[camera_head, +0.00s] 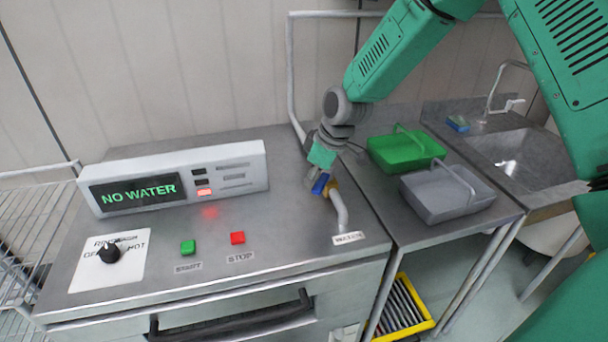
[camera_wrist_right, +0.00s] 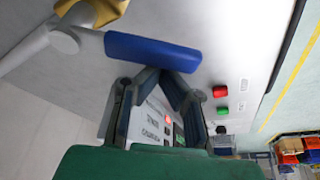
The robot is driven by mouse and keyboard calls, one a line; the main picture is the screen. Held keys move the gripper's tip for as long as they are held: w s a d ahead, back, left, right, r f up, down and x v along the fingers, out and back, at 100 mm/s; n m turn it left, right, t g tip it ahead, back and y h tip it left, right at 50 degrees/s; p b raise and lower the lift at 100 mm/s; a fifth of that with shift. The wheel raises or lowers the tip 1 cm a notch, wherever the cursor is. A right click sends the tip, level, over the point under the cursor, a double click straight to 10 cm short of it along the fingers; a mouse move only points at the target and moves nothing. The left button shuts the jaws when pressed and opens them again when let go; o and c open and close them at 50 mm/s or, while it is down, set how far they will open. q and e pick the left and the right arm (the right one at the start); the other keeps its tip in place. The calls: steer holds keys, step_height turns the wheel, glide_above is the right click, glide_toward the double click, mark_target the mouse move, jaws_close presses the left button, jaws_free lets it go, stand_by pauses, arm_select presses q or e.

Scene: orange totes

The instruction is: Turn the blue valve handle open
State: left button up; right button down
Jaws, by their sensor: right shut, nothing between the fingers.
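The blue valve handle (camera_head: 321,183) sits on a yellow valve body (camera_head: 332,186) on the grey pipe at the right end of the steel counter. In the right wrist view the blue handle (camera_wrist_right: 150,52) lies across the picture just beyond my fingertips, with part of the yellow body (camera_wrist_right: 92,12) at upper left. My right gripper (camera_head: 318,168) is at the handle in the head view. In the wrist view its fingers (camera_wrist_right: 162,74) are together and empty at the handle's edge. I cannot tell whether they touch it. My left gripper is not in view.
A display box (camera_head: 135,193) reads "NO WATER". Green (camera_head: 188,247) and red (camera_head: 237,238) buttons and a black knob (camera_head: 109,252) are on the counter. Green (camera_head: 405,158) and grey (camera_head: 445,208) baskets stand to the right, before a sink (camera_head: 515,155).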

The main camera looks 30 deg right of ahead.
steer(key=n, duration=0.1)
steer(key=s+d+n+p, duration=0.1)
steer(key=shift+s+n+g+y, duration=0.3)
steer(key=shift+n+y, duration=0.1)
steer(key=s+d+n, duration=0.1)
steer(key=n+g+p, duration=0.1)
steer(key=n, duration=0.1)
steer(key=shift+s+d+n+y+p, duration=0.3)
steer(key=shift+s+d, duration=0.1)
steer(key=shift+s+d+f, duration=0.1)
steer(key=shift+s+d, duration=0.1)
steer(key=shift+d, duration=0.1)
steer(key=shift+s, duration=0.1)
